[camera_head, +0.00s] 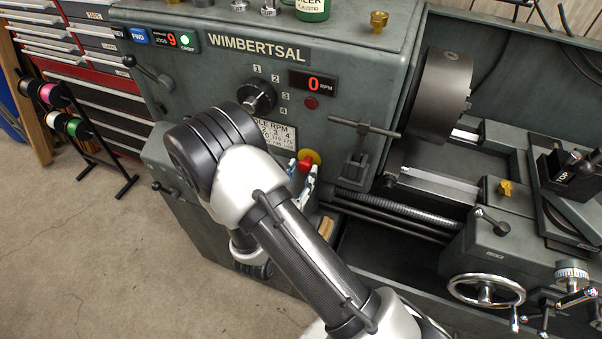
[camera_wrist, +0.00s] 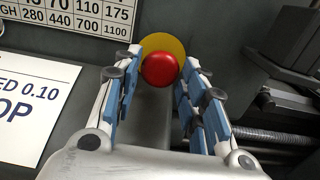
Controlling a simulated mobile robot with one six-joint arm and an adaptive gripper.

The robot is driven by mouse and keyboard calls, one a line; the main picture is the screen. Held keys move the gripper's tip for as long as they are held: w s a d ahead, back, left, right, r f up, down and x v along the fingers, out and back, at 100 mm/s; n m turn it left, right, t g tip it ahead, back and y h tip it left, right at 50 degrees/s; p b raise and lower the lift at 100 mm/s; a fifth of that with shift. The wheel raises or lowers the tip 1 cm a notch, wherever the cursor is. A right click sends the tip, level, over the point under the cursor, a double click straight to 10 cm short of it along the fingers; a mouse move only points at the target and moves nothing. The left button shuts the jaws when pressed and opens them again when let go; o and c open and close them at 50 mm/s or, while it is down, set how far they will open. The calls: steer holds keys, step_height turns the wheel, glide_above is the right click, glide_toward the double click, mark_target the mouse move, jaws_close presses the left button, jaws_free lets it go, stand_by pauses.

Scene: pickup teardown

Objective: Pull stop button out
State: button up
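The stop button is a red mushroom head (camera_wrist: 160,69) on a yellow round plate (camera_wrist: 176,46), fixed to the front of the grey lathe. In the wrist view it lies straight ahead, between my fingertips. My gripper (camera_wrist: 159,74) is open, with one blue-padded finger on each side of the red head. I cannot tell whether the pads touch it. In the head view the red button (camera_head: 305,163) and yellow plate (camera_head: 314,156) show just right of my arm, with the gripper (camera_head: 306,172) in front of them partly hidden by my wrist.
A speed chart (camera_wrist: 80,14) sits left of the button, with a white sign (camera_wrist: 28,105) below it. A dark block (camera_wrist: 287,45) juts out at the right. In the head view, the chuck (camera_head: 440,95) and a T-handled tool (camera_head: 362,140) stand right of the button.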

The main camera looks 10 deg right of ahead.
steer(key=o, duration=0.3)
steer(key=v, duration=1.2)
stand_by(0.4)
